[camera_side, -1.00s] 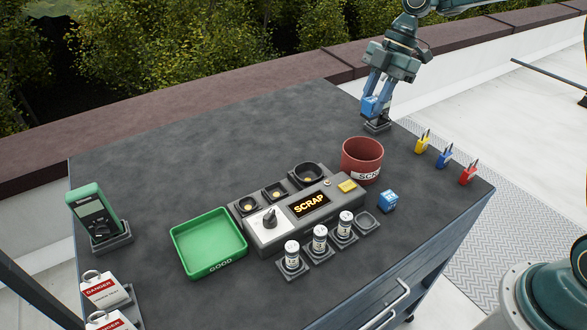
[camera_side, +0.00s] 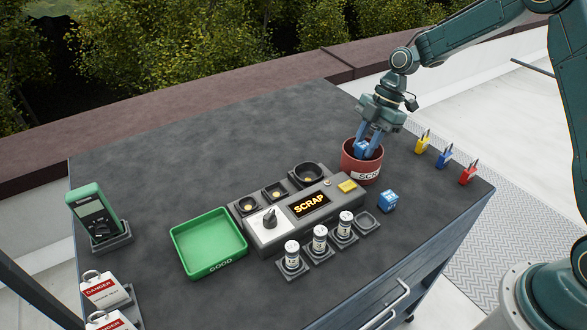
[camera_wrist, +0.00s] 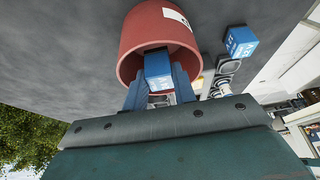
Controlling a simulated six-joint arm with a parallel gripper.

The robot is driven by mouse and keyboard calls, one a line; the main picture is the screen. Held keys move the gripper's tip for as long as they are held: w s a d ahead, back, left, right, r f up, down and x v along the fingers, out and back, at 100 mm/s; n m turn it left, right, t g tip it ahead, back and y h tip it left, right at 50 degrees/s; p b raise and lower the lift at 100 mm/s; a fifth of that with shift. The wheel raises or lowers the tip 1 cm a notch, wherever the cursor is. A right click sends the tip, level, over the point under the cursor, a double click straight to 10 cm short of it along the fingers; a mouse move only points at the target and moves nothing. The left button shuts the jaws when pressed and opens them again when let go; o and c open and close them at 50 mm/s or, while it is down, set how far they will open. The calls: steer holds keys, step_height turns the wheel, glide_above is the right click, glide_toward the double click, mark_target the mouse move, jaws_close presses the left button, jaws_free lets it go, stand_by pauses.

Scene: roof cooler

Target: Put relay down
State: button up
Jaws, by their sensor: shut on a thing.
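A blue relay (camera_side: 361,150) is between the fingers of my gripper (camera_side: 367,148), which is shut on it. The relay and the fingertips are at the mouth of the red scrap bin (camera_side: 361,171), with the bin's near wall hiding their lower part. In the wrist view the held relay (camera_wrist: 158,70) sits between the two blue fingers, in front of the bin's opening (camera_wrist: 160,30). The tester's display (camera_side: 309,204) reads SCRAP. I cannot tell whether the relay touches the bin.
A second blue relay (camera_side: 388,201) stands on the table right of the tester. A green GOOD tray (camera_side: 208,243) lies left. Several white canisters (camera_side: 320,240) stand in front of the tester. Yellow, blue and red padlocks (camera_side: 445,158) line the right edge. The back-left tabletop is clear.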

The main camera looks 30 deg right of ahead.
steer(key=shift+f, duration=2.05)
steer(key=shift+f, duration=0.1)
steer(key=o, duration=0.8)
steer(key=v, duration=1.2)
